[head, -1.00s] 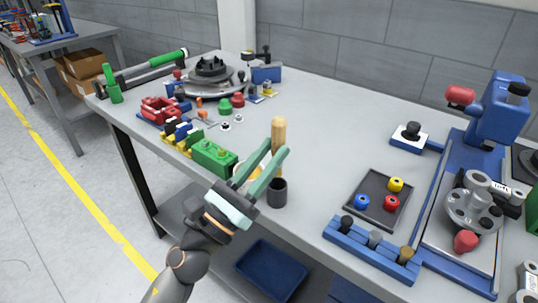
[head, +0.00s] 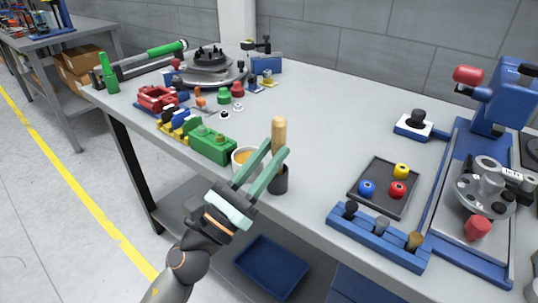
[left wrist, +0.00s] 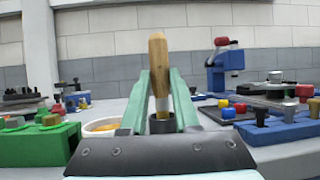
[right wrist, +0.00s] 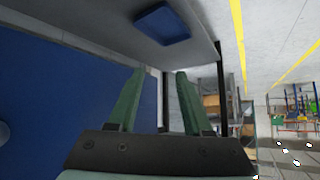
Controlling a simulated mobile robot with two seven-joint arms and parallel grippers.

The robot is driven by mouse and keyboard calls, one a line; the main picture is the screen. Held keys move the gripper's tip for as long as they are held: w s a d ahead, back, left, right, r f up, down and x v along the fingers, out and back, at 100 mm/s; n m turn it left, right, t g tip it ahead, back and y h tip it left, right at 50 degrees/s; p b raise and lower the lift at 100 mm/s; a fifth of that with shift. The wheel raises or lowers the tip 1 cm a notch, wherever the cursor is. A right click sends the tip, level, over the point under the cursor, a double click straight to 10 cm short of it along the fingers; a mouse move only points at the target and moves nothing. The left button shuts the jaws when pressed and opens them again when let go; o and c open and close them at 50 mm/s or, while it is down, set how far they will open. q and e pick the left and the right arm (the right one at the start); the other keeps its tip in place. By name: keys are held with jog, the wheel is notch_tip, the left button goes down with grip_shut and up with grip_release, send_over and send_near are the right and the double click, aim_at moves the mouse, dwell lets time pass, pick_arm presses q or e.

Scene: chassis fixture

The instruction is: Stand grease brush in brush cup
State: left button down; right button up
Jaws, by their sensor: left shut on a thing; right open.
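The grease brush (head: 279,134) has a light wooden handle and is upright in my left gripper (head: 276,152). In the left wrist view the fingers are shut on the brush (left wrist: 158,62), with its pale ferrule below the handle. The dark brush cup (head: 279,181) stands near the table's front edge, directly below the brush. The brush's lower end seems to pass into the cup's mouth (left wrist: 151,124); its tip is hidden. My right gripper (right wrist: 158,82) is open and empty in the right wrist view, away from the brush and cup.
A bowl of orange-yellow grease (head: 240,155) and a green block (head: 213,145) stand left of the cup. A dark tray (head: 377,207) with coloured parts and a blue rack (head: 372,240) lie to the right. The table is clear behind the cup.

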pick_arm(q)
jog(key=shift+f, duration=0.4)
jog(key=shift+f+b, duration=0.1)
jog(key=shift+b, duration=0.2)
pick_arm(e)
jog(key=shift+w+d+r+t, duration=0.1)
jog(key=shift+w+r+t, duration=0.5)
jog(key=shift+w+r, duration=0.25)
